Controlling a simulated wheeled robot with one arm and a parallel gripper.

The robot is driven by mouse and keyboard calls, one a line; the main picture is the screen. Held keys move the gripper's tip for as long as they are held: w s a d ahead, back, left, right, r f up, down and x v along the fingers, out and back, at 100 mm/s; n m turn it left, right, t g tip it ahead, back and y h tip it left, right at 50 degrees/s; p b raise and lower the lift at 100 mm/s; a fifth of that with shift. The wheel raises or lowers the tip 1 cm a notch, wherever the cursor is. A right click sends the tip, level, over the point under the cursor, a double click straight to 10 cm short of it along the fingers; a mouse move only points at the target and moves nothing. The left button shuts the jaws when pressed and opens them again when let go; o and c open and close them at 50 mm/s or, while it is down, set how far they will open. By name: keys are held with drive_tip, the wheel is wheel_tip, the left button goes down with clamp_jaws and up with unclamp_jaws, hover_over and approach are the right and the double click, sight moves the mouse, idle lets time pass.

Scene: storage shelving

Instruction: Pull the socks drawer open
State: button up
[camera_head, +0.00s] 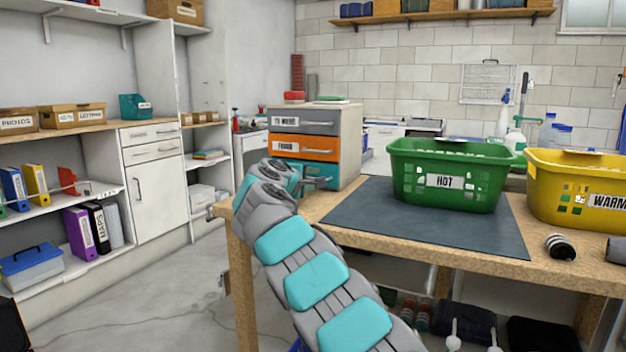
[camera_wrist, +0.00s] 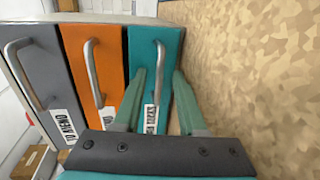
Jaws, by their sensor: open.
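A small unit of stacked drawers stands on the workbench. The teal bottom drawer (camera_head: 320,170) is the socks drawer; in the wrist view its front (camera_wrist: 172,48) carries a partly hidden label (camera_wrist: 150,119) that seems to read SOCKS. It looks shut, level with its neighbours. Its metal bar handle (camera_wrist: 159,68) shows between the fingers of my gripper (camera_wrist: 159,74). The gripper is open, with one finger on each side of the handle; I cannot tell whether either touches it. In the head view my wrist hides part of the teal drawer and most of my gripper.
Above it are the orange drawer (camera_head: 303,147) and the grey drawer (camera_head: 304,121), both shut. The workbench top (camera_wrist: 245,90) lies close beside the teal drawer. A dark mat (camera_head: 350,214) bears a green basket (camera_head: 447,181); a yellow basket (camera_head: 580,190) stands further right.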

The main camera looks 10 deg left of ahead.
drive_tip(key=shift+w, duration=0.1)
drive_tip(key=shift+c, duration=0.3)
clamp_jaws()
drive_tip(key=shift+f, duration=0.1)
idle(1.1)
